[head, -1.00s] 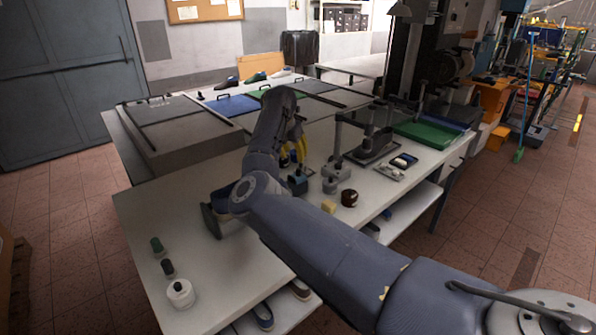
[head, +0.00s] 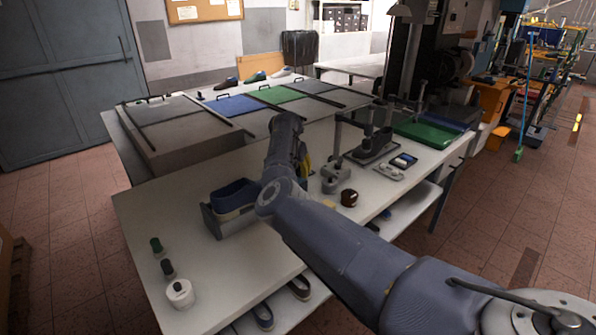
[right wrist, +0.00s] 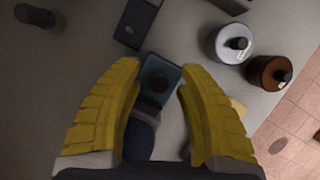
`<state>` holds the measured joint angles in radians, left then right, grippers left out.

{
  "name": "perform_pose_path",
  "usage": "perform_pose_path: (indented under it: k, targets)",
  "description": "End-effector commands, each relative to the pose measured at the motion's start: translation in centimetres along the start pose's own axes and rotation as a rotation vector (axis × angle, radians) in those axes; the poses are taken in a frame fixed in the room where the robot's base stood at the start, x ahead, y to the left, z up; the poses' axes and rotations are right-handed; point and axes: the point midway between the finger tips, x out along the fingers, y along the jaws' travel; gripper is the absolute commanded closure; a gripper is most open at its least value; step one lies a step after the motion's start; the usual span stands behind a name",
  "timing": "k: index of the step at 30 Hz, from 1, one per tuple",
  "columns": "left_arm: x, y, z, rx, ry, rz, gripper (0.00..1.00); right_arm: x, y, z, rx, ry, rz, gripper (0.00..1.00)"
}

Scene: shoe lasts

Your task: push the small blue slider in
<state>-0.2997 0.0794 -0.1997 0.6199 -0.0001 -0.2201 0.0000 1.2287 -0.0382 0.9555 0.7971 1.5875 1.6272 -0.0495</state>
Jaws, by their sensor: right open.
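In the right wrist view a small blue-grey block with a dark round knob (right wrist: 158,80), which looks like the small blue slider, lies between the yellow fingers of my right gripper (right wrist: 158,75). The fingers are open, one on each side of it; I see no clear grip on it. In the head view the gripper (head: 305,167) is mostly hidden behind my right arm, and the block is hidden too. A dark blue rounded shape (right wrist: 139,138) shows just below the block in the wrist view. My left gripper is not in view.
Large grey, blue (head: 232,105) and green panels lie behind.

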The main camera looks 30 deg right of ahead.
Motion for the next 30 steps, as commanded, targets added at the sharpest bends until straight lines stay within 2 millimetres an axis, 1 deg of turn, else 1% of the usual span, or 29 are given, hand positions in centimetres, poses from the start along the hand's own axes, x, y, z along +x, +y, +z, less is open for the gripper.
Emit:
perform_pose_path:
  k: [3, 4, 12, 15, 30]
  targets:
    - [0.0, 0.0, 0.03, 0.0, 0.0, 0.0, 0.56, 0.0, -0.01, -0.01, 0.0, 0.0, 0.0, 0.61]
    - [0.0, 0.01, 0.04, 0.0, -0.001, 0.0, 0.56, 0.0, -0.01, -0.01, 0.0, 0.0, 0.0, 0.59]
    - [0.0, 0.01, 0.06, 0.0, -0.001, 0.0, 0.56, -0.02, 0.0, -0.01, 0.0, 0.0, 0.0, 0.9]
    - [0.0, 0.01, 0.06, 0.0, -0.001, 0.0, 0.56, -0.02, 0.0, -0.02, 0.0, 0.0, 0.0, 1.0]
    - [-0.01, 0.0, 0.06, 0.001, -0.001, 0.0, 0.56, -0.16, 0.09, -0.06, 0.0, -0.003, 0.0, 1.0]
